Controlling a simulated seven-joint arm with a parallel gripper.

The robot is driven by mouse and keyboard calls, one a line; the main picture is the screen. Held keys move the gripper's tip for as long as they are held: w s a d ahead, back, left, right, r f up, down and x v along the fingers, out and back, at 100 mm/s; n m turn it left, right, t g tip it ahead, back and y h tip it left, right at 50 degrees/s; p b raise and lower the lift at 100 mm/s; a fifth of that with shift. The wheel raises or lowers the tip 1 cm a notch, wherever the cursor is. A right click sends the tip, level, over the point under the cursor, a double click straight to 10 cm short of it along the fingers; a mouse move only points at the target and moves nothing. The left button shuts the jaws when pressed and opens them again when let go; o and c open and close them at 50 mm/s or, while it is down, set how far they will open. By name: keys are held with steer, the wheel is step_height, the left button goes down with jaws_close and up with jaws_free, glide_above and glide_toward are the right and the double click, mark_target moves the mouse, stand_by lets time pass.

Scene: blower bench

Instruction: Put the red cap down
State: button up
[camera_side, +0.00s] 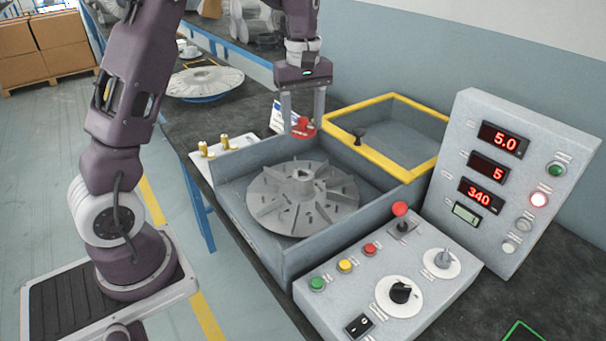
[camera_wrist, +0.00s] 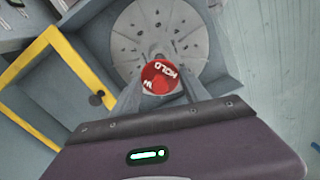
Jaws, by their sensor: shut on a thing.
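A red cap (camera_side: 303,127) is between the fingertips of my gripper (camera_side: 302,122), in the air above the back edge of the grey blower box. The wrist view shows the red cap (camera_wrist: 160,77) with white lettering on its top, held between both fingers of my gripper (camera_wrist: 161,84). The gripper is shut on it. Below stands a round grey finned impeller (camera_side: 303,197) inside the box (camera_side: 262,261); the cap covers part of the impeller (camera_wrist: 158,25) in the wrist view.
A yellow-framed lid (camera_side: 385,163) with a black knob stands open behind the box. A control panel (camera_side: 395,290) with buttons and a display panel (camera_side: 507,178) stand at right. Brass pieces (camera_side: 203,149) lie on a white plate at left. Another finned disc (camera_side: 205,82) lies farther back.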

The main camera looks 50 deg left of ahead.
step_height(320, 180, down, 12)
steer(key=shift+r, duration=0.15)
steer(key=o, duration=1.3)
step_height(320, 180, up, 12)
steer(key=shift+f, duration=0.1)
steer(key=s+d+r+m+t, duration=0.2)
steer(key=s+d+r+m, duration=0.2)
steer(key=s+d+r, duration=0.35)
steer(key=s+d+m+t, duration=0.1)
steer(key=s+d+m, duration=0.1)
steer(key=s, duration=0.4)
steer(key=s+d+m+t, duration=0.1)
steer(key=s+d+m, duration=0.1)
steer(key=s+m, duration=0.3)
steer(key=s+d+m+t, duration=0.1)
steer(key=s+d+m, duration=0.2)
steer(key=s, duration=0.4)
steer(key=shift+d+m+t, duration=0.1)
steer(key=shift+m+t, duration=0.2)
steer(key=shift+m, duration=0.1)
